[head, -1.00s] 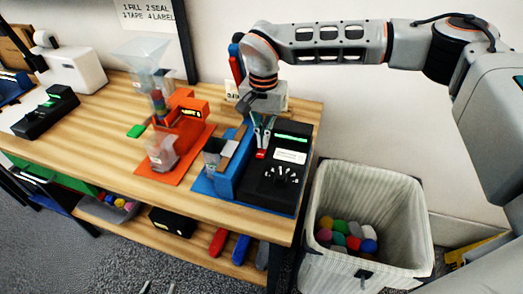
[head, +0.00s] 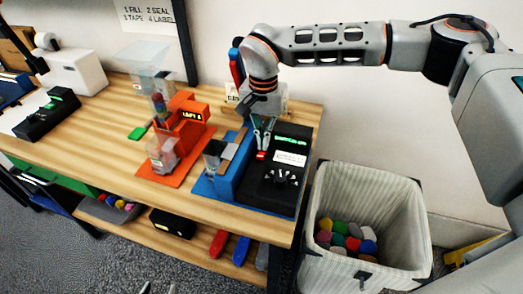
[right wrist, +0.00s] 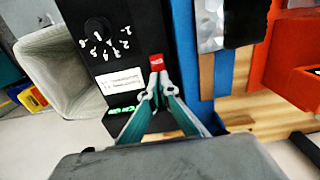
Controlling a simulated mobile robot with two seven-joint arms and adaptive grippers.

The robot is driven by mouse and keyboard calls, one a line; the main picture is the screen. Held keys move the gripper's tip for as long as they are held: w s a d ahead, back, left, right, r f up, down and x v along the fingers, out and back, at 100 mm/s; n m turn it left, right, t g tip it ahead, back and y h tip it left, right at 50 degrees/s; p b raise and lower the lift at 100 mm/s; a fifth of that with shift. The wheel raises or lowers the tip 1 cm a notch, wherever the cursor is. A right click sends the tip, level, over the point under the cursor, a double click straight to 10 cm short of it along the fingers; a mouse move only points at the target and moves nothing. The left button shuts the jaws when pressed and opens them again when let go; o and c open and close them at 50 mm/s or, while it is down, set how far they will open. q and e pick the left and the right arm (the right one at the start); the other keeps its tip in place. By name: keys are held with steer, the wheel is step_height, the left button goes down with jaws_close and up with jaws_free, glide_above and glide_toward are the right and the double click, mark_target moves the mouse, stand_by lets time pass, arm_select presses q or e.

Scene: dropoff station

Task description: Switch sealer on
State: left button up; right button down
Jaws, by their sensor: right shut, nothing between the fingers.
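The sealer is a black control box (head: 268,190) beside a blue sealing unit (head: 228,178) at the right end of the table. It has a red switch (head: 261,156), a dial (head: 281,179), a white label and a display (head: 291,139) lit with green text. The right wrist view shows the red switch (right wrist: 156,62) just past my fingertips. My right gripper (head: 263,146) is shut and empty, tips at or very near the switch; contact is unclear. Two small tips of my left gripper (head: 158,287) show apart at the bottom edge, away from the sealer.
An orange dispenser (head: 188,110) with a clear hopper stands left of the sealer. A striped bin (head: 400,215) with several coloured pieces stands right of the table. A wall is close behind. A lower shelf (head: 140,226) holds several items. Bare wood lies along the table's front.

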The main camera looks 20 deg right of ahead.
steer(key=shift+r+p, duration=1.35)
steer(key=shift+r, duration=0.4)
steer(key=shift+r+p, duration=0.45)
steer(key=shift+r, duration=0.7)
